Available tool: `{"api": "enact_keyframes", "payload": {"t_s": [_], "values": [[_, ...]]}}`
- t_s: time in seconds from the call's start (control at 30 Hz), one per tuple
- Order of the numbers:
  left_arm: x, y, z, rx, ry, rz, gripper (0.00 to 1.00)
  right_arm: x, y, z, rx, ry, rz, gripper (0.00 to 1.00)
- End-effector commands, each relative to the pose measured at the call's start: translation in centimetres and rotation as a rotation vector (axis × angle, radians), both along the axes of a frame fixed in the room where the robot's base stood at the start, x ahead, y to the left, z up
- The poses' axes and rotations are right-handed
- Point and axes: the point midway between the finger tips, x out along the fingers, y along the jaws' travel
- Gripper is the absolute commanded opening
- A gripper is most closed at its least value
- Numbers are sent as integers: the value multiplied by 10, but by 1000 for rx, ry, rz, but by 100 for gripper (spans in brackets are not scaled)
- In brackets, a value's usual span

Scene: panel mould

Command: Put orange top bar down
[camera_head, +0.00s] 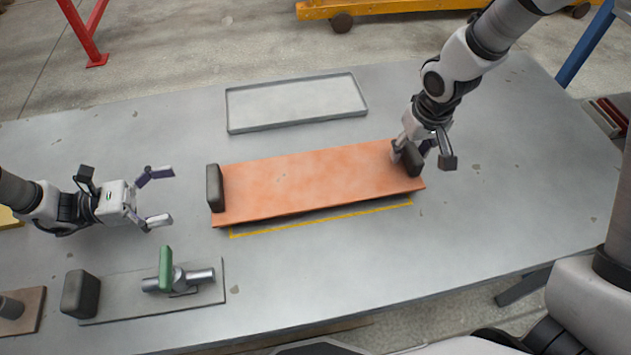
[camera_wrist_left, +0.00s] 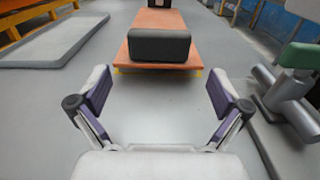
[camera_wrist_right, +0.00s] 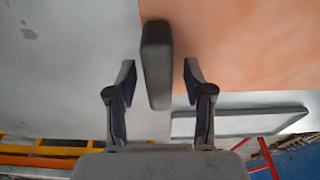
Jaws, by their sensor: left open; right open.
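The orange top bar (camera_head: 300,182) is a long flat panel with a dark block handle at each end. It lies low over the yellow outline (camera_head: 330,217) on the table; the outline shows along its front edge. My left gripper (camera_head: 162,196) is open and empty, to the left of the bar's left handle (camera_head: 213,187). In the left wrist view that handle (camera_wrist_left: 159,46) is ahead of the open fingers, apart from them. My right gripper (camera_head: 425,158) is open at the right handle (camera_head: 411,160). In the right wrist view the handle (camera_wrist_right: 156,65) stands between the spread fingers.
An empty grey tray (camera_head: 296,103) lies behind the bar. A grey plate (camera_head: 110,311) with a dark block and a green-handled metal clamp (camera_head: 166,270) is at the front left. The table (camera_head: 480,230) is clear to the front right.

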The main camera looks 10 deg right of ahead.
Motion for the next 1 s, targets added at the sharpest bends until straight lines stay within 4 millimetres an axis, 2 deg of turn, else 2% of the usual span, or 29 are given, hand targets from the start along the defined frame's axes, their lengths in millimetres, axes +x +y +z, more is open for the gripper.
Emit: {"api": "enact_keyframes", "payload": {"t_s": [0.1,0.27,0.37,0.6,0.7,0.83,1.0], "values": [[1,18,0,-1,-2,2,100,0,0,0,0,0,0,52],[0,25,0,0,0,-1,100,0,0,8,0,-2,-2,52],[0,25,0,0,0,-1,100,-3,0,26,0,-5,-2,52],[0,24,0,0,0,-1,100,-12,1,87,-1,-7,-1,52],[0,24,0,0,0,-1,100,-15,1,106,-1,-4,-1,52],[0,24,0,0,0,-1,100,-18,1,118,-1,-2,0,52],[0,24,0,0,0,-1,100,-18,1,119,-1,0,0,52]]}}
